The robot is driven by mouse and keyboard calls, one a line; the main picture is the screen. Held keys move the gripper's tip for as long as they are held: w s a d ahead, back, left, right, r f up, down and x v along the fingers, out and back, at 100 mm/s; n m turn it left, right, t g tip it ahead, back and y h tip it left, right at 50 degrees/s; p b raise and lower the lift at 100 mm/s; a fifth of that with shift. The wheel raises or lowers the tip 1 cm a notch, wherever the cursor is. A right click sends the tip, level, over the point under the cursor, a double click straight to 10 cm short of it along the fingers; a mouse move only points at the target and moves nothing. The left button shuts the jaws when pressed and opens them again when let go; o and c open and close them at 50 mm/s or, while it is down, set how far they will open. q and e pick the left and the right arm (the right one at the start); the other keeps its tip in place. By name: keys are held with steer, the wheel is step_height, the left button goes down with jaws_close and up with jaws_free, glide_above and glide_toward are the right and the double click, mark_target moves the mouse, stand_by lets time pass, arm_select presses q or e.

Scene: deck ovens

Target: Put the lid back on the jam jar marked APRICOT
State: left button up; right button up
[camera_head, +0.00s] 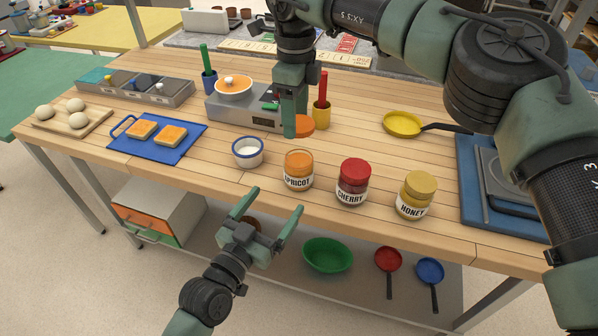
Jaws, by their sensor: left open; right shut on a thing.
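The jam jar marked APRICOT (298,171) stands upright near the table's front edge, with no lid on it and orange jam showing. My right gripper (296,128) points down above and behind this jar, shut on the orange lid (306,125). The lid is roughly level, apart from the jar, and partly hidden by a finger. My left gripper (268,213) is open and empty, in front of the table edge, below and left of the jar.
The CHERRY jar (353,182) and HONEY jar (416,195) stand lidded to the right. A white bowl with a blue rim (248,152) is close on the left. A yellow cup (321,115) holding a red-handled tool and a scale (240,112) are behind. A yellow pan (402,124) lies back right.

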mark_target(292, 179)
arm_select(q)
steer(key=shift+w, duration=0.1)
steer(key=x, duration=1.1)
steer(key=shift+w+d, duration=0.2)
steer(key=shift+w, duration=0.15)
jaws_close()
arm_select(e)
steer(key=shift+f, duration=2.5)
